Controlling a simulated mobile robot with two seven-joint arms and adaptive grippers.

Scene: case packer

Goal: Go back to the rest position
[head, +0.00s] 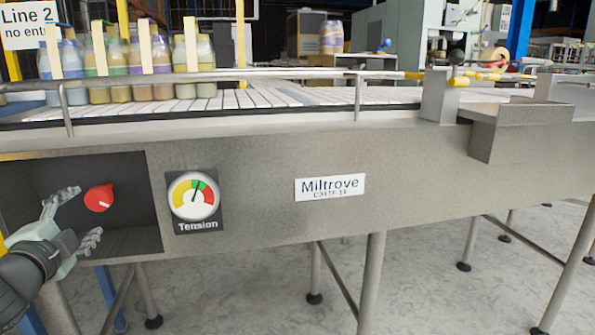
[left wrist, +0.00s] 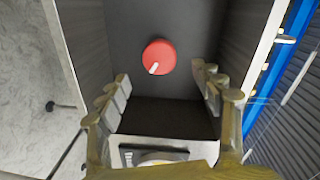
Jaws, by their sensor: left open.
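My left gripper (head: 80,219) is open in front of the dark recess at the left of the conveyor's front panel. A red knob (head: 99,197) with a white mark sits inside the recess, just beyond the fingers. In the left wrist view the knob (left wrist: 158,57) lies ahead, between and beyond the open fingers (left wrist: 165,90), with nothing held. A tension gauge (head: 194,196) with yellow, green and red zones is right of the recess, its needle near the green zone. My right gripper is not seen.
The conveyor (head: 270,160) spans the view on metal legs (head: 371,275). Several filled jars (head: 120,75) stand in a row on its belt behind a guard rail (head: 250,76). A single jar (head: 331,37) stands further back. The floor (head: 260,290) in front is clear.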

